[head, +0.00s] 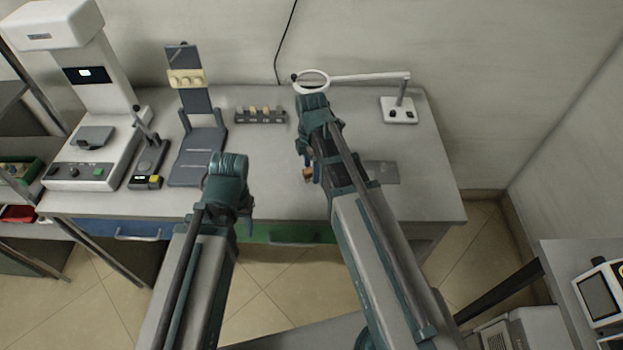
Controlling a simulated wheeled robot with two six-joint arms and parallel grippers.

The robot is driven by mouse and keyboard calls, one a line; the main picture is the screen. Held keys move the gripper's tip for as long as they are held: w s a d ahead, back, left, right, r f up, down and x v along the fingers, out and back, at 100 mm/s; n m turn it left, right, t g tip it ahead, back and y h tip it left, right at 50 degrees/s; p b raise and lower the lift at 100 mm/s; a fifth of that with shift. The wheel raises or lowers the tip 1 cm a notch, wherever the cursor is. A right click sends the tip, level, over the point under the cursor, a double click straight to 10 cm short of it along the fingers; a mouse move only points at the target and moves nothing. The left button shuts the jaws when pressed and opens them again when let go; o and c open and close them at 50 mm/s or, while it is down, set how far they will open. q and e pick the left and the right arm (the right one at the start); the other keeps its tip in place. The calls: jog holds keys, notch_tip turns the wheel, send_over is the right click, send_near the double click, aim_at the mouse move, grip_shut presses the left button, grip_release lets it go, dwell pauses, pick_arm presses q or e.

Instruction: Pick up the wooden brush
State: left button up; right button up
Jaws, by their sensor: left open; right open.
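A small orange-brown piece (307,174) shows on the bench just left of my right arm. It may be the wooden brush; most of it is hidden behind the arm, so I cannot be sure. My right gripper (314,170) is open, mostly hidden behind its own wrist, close beside that piece. I cannot tell if they touch. My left gripper (247,222) is open near the bench's front edge, largely hidden by its wrist, with nothing seen in it.
The grey bench (275,187) has free room between my arms. At the back are a small rack (260,117) and a magnifier lamp (398,110). A grey stand (197,150) and a white instrument (85,150) stand left. A flat grey plate (384,173) lies right of my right arm.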

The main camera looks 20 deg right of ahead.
notch_tip(320, 180, down, 2)
jog(key=shift+b, duration=0.55)
pick_arm(q)
jog(key=shift+f, duration=0.85)
pick_arm(e)
jog(key=shift+r, duration=0.1)
grip_shut()
pick_arm(q)
jog(key=shift+r, duration=0.1)
pick_arm(e)
jog(key=shift+r, duration=0.1)
